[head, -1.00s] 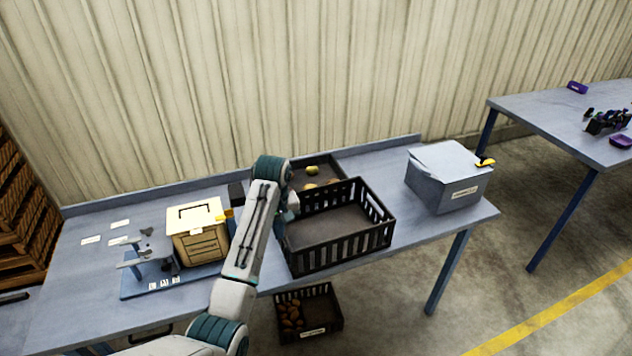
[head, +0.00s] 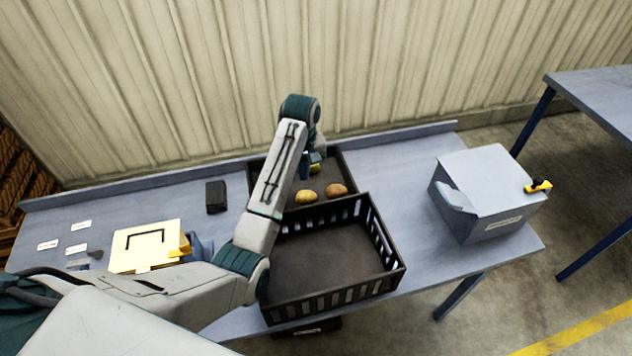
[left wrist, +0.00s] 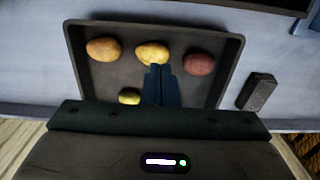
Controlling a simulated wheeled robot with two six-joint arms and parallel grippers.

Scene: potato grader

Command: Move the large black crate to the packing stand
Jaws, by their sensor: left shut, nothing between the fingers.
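The large black crate (head: 335,303) stands empty on the blue-grey table, near its front edge. It has slotted sides and a bare floor. My left gripper (head: 312,165) is behind the crate, over a shallow dark tray (head: 349,166), and does not touch the crate. In the left wrist view my left gripper (left wrist: 161,85) is shut and empty, with its fingers over the tray (left wrist: 236,62) among several potatoes. My left arm hides the crate's left side. My right gripper is not in view. I cannot tell which surface is the packing stand.
A yellow box (head: 146,243) and a black block (head: 215,196) are at left. Another table (head: 600,95) stands at far right, across a floor gap.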

